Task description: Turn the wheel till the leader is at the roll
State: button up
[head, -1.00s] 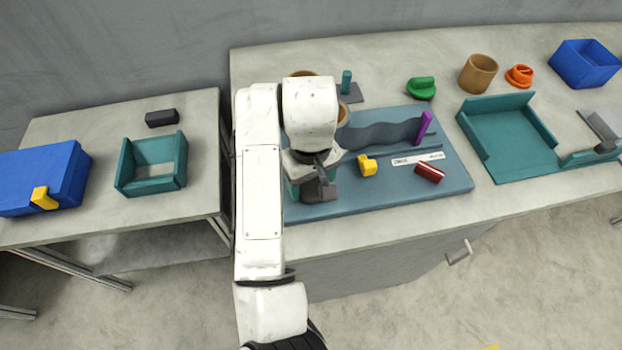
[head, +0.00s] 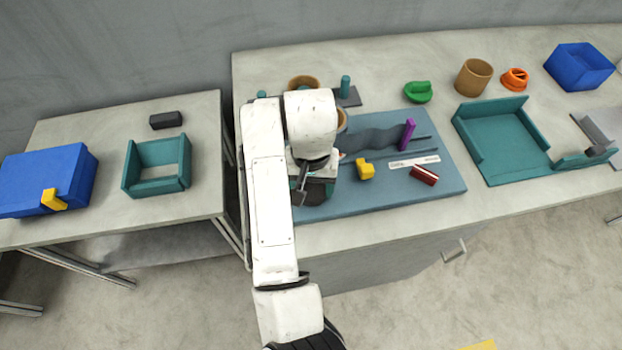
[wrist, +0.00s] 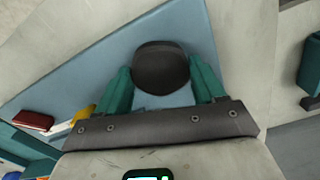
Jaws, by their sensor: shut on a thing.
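In the wrist view my gripper (wrist: 160,80) has its two teal fingers on either side of a dark round knob (wrist: 161,66), which I take to be the wheel's handle. In the head view my arm and gripper (head: 302,192) hide most of the wheel at the left end of the blue board (head: 400,195). A dark wavy film strip (head: 375,137) runs along the board and ends in an upright purple tab (head: 407,133), seemingly the leader. A tan roll (head: 343,122) shows partly behind my arm, left of the purple tab and apart from it.
On the board lie a yellow block (head: 365,170), a white marked strip (head: 413,162) and a red block (head: 424,175). Behind stand a teal peg (head: 345,86), a green piece (head: 418,91) and a tan cup (head: 473,77). A teal tray (head: 505,150) is at right.

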jog(key=m+p, duration=0.1)
jog(key=m, duration=0.2)
jog(key=shift+r+m, duration=0.15)
jog(key=shift+m, duration=0.15)
jog(key=m+p, duration=0.1)
jog(key=m, duration=0.2)
jog(key=shift+m+p, duration=0.3)
jog(key=m+p, duration=0.1)
jog(key=m, duration=0.2)
jog(key=shift+m, duration=0.4)
jog(key=m, duration=0.4)
jog(key=shift+p, duration=0.35)
jog(key=m, duration=0.8)
jog(key=shift+m, duration=0.3)
jog(key=m, duration=0.4)
jog(key=shift+b, duration=0.3)
jog(key=shift+m+b, duration=0.45)
jog(key=shift+m, duration=1.45)
